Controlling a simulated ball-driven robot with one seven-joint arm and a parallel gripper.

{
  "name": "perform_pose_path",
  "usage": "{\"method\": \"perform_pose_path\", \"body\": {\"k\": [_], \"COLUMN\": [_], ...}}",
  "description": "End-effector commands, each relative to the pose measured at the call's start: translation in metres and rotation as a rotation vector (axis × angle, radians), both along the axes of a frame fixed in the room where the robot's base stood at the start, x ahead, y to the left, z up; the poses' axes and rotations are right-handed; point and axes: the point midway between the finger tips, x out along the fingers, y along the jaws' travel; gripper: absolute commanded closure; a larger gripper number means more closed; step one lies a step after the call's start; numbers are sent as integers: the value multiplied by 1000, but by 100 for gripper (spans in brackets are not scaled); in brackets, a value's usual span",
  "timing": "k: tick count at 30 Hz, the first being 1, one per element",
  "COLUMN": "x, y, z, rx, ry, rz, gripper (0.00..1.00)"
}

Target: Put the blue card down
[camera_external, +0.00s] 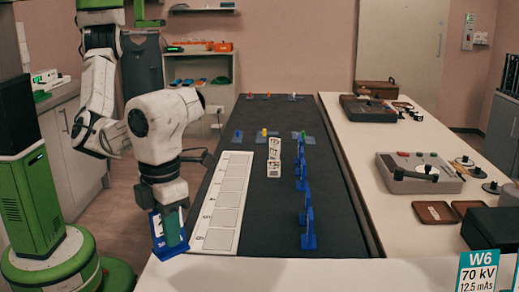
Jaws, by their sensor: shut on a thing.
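The blue card (156,228) is a small upright blue piece with a white face, at the near left corner of the table. My gripper (172,222) points down over it and is shut on it. The card's blue foot (170,250) shows below the gripper, close to the pale table edge; I cannot tell whether it touches the surface. Part of the card is hidden behind my gripper.
A white strip with numbered squares (218,215) lies right of my gripper. Several blue stands (308,230) form a row on the dark mat (262,240). Grey devices (418,174) sit on the right table.

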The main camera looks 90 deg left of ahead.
Motion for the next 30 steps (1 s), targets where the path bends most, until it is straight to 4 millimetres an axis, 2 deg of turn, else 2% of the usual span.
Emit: {"method": "perform_pose_path", "body": {"k": [1,12,19,30], "x": [4,17,17,17], "y": [-2,-13,-13,-13], "z": [-11,-26,-54,-59], "rx": [0,1,0,1], "ry": [0,2,1,1], "rz": [1,1,1,1], "gripper": [100,100,100,100]}}
